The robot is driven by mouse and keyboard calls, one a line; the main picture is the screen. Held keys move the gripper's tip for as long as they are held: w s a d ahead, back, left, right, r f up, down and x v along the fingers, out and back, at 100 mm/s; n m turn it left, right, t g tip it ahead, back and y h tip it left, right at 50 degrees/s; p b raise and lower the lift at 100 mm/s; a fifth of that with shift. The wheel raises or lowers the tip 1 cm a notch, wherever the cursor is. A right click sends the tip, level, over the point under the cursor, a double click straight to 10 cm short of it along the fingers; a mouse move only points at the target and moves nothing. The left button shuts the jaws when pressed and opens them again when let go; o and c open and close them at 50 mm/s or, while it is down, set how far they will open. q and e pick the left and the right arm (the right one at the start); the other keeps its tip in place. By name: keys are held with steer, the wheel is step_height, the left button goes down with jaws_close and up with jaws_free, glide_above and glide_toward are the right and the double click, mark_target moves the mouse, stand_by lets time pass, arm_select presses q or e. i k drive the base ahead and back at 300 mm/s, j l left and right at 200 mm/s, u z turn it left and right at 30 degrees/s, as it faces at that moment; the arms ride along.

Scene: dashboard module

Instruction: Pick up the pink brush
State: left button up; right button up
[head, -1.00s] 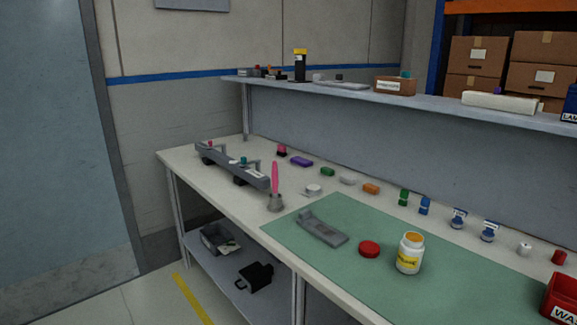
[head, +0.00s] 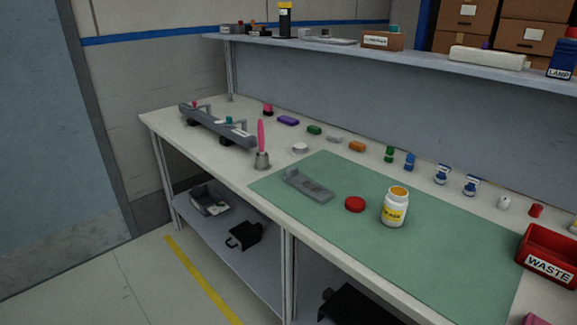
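The pink brush (head: 261,136) stands upright in a small grey holder (head: 262,160) on the workbench, near its front edge and just left of the green mat. Its pink part points up; its lower end is hidden in the holder. Neither of my grippers shows in the head view.
A long grey fixture (head: 217,127) lies behind and left of the brush. On the green mat (head: 420,249) are a grey tray-like part (head: 308,185), a red lid (head: 355,204) and an open yellow-labelled jar (head: 395,207). A red WASTE bin (head: 548,257) stands at right.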

mark_target(261, 131)
steer(key=i+j+z, duration=0.1)
steer(key=i+j, duration=0.35)
steer(key=i+j+z, duration=0.1)
steer(key=i+j, duration=0.35)
steer(key=j, duration=0.15)
